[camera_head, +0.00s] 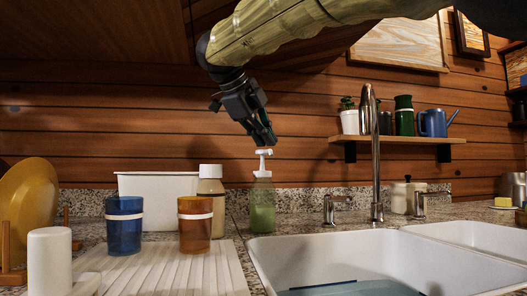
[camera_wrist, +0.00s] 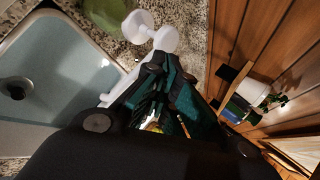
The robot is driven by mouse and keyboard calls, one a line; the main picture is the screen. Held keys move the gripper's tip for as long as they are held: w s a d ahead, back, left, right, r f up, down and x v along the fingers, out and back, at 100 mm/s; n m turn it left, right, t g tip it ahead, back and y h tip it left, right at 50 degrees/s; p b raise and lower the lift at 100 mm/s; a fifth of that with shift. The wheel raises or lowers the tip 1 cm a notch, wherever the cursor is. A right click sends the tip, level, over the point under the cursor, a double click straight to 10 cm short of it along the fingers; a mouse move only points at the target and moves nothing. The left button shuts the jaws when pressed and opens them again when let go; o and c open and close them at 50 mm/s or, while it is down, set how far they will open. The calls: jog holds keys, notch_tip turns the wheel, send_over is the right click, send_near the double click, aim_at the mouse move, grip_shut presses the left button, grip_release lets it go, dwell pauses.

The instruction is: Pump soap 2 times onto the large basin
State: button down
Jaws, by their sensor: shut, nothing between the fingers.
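The soap bottle (camera_head: 262,210) stands upright on the counter behind the left corner of the sink, with green soap inside and a white pump head (camera_head: 263,153) on top. My gripper (camera_head: 268,140) is shut and empty, pointing down just above the pump head; I cannot tell whether it touches it. In the wrist view the closed fingers (camera_wrist: 160,70) are beside the white pump top (camera_wrist: 152,32), with the green bottle (camera_wrist: 108,14) partly cut off at the top edge. The large basin (camera_head: 290,257) is white, in front of the bottle; it also shows in the wrist view (camera_wrist: 70,60).
A tall faucet (camera_head: 376,160) rises right of the bottle. A tan bottle (camera_head: 211,190), an orange cup (camera_head: 195,225) and a blue cup (camera_head: 124,228) stand to the left. A smaller basin (camera_head: 475,238) is at right. A shelf (camera_head: 430,139) with plants hangs behind.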

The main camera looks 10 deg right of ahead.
jog(key=shift+f+b, duration=0.45)
jog(key=shift+f, duration=1.05)
jog(key=shift+r, duration=0.15)
notch_tip(320, 180, up, 3)
jog(key=p, duration=0.3)
jog(key=shift+f+b, duration=0.35)
jog(key=shift+f, duration=1.3)
dwell(0.4)
jog(key=shift+r+p, duration=1.5)
jog(key=shift+p, duration=0.05)
notch_tip(320, 180, up, 7)
jog(key=p, duration=0.7)
jog(key=shift+p, duration=0.35)
